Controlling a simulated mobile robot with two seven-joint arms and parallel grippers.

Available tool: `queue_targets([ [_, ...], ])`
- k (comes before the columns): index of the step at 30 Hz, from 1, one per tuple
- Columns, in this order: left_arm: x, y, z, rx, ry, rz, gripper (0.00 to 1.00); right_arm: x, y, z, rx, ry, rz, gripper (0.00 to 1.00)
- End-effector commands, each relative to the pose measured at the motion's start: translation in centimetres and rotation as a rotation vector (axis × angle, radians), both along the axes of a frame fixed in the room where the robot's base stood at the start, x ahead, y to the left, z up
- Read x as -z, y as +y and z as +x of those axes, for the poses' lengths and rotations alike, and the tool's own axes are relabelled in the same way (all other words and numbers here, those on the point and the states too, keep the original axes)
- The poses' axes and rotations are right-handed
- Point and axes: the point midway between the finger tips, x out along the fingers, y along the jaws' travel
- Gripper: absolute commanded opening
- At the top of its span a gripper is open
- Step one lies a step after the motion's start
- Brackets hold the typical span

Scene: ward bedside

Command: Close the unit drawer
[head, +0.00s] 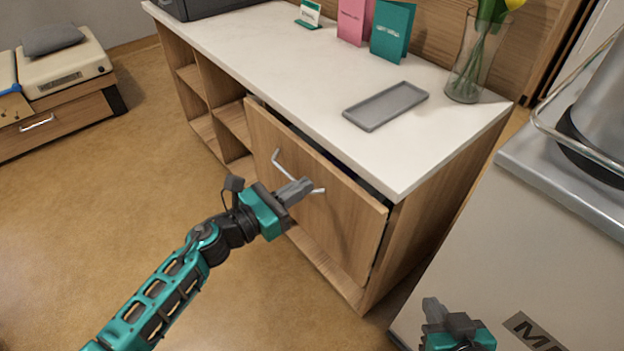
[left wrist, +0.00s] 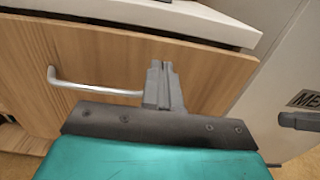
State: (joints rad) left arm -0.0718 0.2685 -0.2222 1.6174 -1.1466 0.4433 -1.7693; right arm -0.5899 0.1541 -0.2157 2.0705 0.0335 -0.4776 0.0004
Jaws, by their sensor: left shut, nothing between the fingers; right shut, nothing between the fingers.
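The unit drawer (head: 310,190) has a wooden front with a silver bar handle (head: 283,172). It stands slightly out from the unit, with a dark gap along its top edge under the white counter. In the left wrist view the drawer front (left wrist: 110,60) and its handle (left wrist: 75,84) fill much of the picture. My left gripper (head: 300,188) is shut and empty, in front of the drawer at the right part of the handle; I cannot tell whether it touches. My right gripper (head: 431,304) is shut and empty at the lower right, away from the drawer.
The white counter (head: 270,60) carries a grey tray (head: 386,105), cards (head: 392,31) and a glass vase (head: 470,70) with flowers. Open shelves (head: 205,100) are left of the drawer. A metal cabinet (head: 500,250) stands close on the right. The floor at left is clear.

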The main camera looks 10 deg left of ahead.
Motion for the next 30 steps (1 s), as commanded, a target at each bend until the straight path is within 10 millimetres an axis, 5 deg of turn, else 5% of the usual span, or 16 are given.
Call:
queue_targets([
  [7,0.0,-1.8,2.3,0.0,0.0,-0.002,0.0,0.1,0.0,0.0,0.004,0.002,0.003,0.0],
  [21,0.1,-2.2,2.8,0.0,0.0,-0.002,0.0,0.4,0.1,-0.1,0.005,0.004,0.004,0.0],
  [30,0.2,-4.7,6.0,0.0,0.0,-0.001,0.0,1.6,0.1,-0.2,0.002,0.012,0.004,0.0],
])
